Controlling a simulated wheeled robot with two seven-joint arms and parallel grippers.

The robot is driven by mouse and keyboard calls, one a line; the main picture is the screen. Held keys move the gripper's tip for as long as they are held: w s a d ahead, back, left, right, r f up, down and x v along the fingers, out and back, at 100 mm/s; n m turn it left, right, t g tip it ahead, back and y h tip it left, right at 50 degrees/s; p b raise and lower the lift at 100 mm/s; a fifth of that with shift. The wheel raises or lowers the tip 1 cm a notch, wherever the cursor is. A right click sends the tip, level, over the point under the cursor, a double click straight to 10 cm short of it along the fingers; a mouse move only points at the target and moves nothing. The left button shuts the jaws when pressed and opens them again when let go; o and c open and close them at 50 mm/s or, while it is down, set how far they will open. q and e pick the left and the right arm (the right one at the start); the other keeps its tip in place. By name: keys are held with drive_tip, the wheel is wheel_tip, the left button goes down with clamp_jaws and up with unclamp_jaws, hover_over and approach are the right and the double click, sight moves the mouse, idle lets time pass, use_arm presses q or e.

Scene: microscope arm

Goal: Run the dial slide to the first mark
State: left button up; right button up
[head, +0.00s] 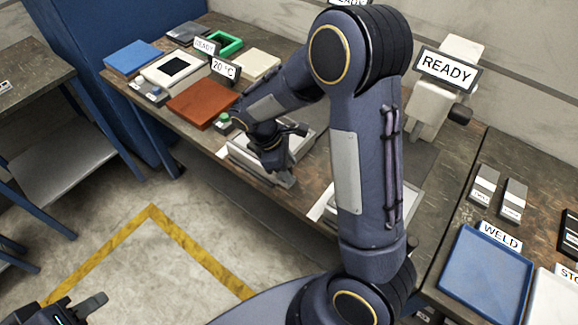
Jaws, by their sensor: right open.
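My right gripper (286,172) is open, low over a pale flat fixture (243,160) near the bench's front edge. The gripper and arm cover much of that fixture, and I cannot tell whether they touch. I cannot make out a dial slide or its marks. A white microscope-like stand (432,105) with a READY display (447,68) is behind my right arm, its lower part partly hidden. My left gripper (85,308) is at the bottom left corner, over the floor and away from the bench, cut off by the frame.
Left of the fixture are a red-brown block (203,102), a 20 °C display (223,68), a white framed device (176,68) and a blue pad (132,57). A blue tray (483,275) labelled WELD is at right. The floor at lower left is clear.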

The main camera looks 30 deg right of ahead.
drive_tip(key=shift+s+f, duration=0.1)
drive_tip(key=shift+f, duration=0.1)
drive_tip(key=shift+c, duration=0.5)
clamp_jaws()
drive_tip(key=w+d, duration=0.1)
drive_tip(key=d, duration=0.3)
drive_tip(key=w+d, duration=0.2)
drive_tip(key=d, duration=0.2)
drive_tip(key=w+d+p, duration=0.1)
drive_tip(key=w+d, duration=0.1)
drive_tip(key=d, duration=0.2)
drive_tip(key=shift+d, duration=0.15)
drive_tip(key=shift+o, duration=0.5)
unclamp_jaws()
